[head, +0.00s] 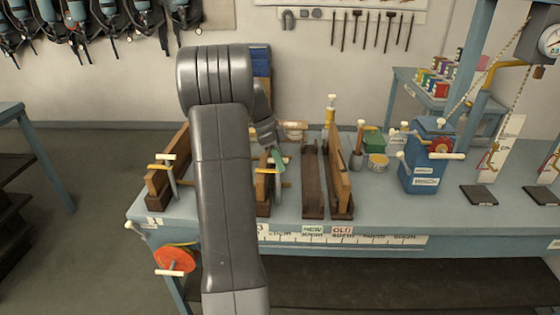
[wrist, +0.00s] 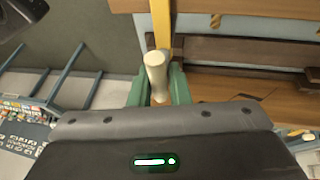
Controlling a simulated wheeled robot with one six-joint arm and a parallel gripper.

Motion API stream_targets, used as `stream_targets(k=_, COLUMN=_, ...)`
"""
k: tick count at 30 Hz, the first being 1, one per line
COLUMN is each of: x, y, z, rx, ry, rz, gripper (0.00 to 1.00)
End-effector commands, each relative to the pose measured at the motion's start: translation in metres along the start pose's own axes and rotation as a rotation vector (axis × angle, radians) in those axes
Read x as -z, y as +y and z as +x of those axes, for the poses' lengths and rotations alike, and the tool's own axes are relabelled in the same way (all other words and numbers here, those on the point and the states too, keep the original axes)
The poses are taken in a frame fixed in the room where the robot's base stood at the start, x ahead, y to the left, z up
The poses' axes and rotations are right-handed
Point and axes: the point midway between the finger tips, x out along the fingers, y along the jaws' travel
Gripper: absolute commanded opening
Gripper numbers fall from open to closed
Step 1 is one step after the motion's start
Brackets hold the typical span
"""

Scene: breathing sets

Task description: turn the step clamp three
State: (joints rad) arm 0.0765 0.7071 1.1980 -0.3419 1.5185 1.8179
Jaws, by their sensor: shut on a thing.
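A yellow clamp (head: 267,171) with a cream handle sits across a brown wooden board (head: 263,195) in the middle of the bench, above a tag that seems to read 3. My gripper (head: 278,160) is at this clamp, its green fingers partly hidden behind my arm in the head view. In the wrist view my gripper (wrist: 160,88) is shut on the cream clamp handle (wrist: 156,68), which stands between the green fingers. The clamp's yellow bar (wrist: 161,22) runs up behind the handle. The screw is mostly hidden.
Another yellow clamp (head: 163,166) grips a board at the left end of the bench (head: 215,215). Taller boards (head: 340,180) stand just right of my gripper.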

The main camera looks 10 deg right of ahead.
Motion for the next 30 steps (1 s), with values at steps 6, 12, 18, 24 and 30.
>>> stream_targets(k=6, x=0.000, y=0.001, z=0.000, rx=-0.002, ry=0.000, rz=0.000, gripper=0.30)
stream_targets(k=12, x=0.000, y=0.000, z=0.000, rx=0.000, ry=0.000, rz=-0.001, gripper=0.37)
stream_targets(k=18, x=0.000, y=0.000, z=-0.004, rx=0.002, ry=-0.001, rz=-0.001, gripper=0.37)
stream_targets(k=24, x=-0.001, y=-0.001, z=-0.036, rx=0.005, ry=-0.001, rz=0.000, gripper=0.37)
stream_targets(k=30, x=-0.001, y=-0.001, z=-0.084, rx=0.004, ry=-0.002, rz=-0.001, gripper=0.37)
